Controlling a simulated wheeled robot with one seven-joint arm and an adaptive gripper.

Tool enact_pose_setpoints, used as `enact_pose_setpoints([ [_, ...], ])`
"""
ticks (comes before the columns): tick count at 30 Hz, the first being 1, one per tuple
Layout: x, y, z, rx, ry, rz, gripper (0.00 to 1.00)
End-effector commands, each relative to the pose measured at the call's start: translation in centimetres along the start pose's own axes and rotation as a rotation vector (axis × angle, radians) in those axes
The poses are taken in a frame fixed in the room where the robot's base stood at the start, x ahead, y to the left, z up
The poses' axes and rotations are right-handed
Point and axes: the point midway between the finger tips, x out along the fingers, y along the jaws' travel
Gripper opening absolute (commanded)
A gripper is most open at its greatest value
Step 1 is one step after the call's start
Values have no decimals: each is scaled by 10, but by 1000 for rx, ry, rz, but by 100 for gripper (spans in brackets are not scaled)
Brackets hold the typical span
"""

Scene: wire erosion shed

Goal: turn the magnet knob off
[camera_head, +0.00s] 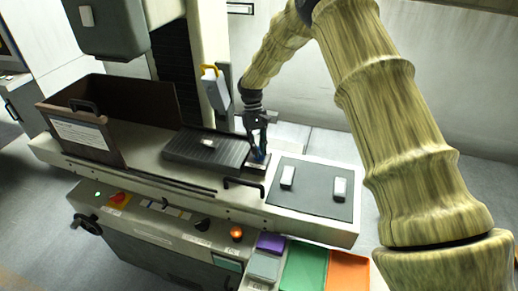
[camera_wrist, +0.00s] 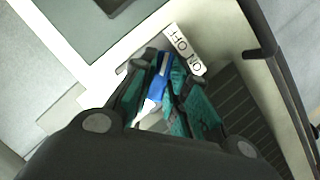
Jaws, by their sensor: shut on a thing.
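The magnet knob is blue with a whitish part at its lower end in the wrist view (camera_wrist: 158,80). It sits between my fingers and is partly hidden by them. My gripper (camera_head: 257,144) is shut on it, with teal finger pads on either side in the wrist view. A white label reading ON and OFF (camera_wrist: 186,50) lies just beyond the knob, upside down. In the head view the knob (camera_head: 260,156) is a small blue patch at the right end of the dark ribbed magnet plate (camera_head: 188,148). Which way it points is unclear.
A dark grey mat (camera_head: 312,191) with two small white blocks lies right of the knob. A black handle (camera_head: 244,184) stands at the machine's front edge. Coloured bins (camera_head: 305,267) stand in front.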

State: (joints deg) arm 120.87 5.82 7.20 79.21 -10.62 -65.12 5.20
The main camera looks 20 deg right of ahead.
Motion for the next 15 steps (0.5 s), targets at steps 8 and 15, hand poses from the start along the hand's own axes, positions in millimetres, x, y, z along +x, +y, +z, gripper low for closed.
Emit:
enact_pose_setpoints([
  [8, -1, 0, 0, -118, 0, 51, 0],
  [15, -1, 0, 0, -158, 1, 67, 0],
])
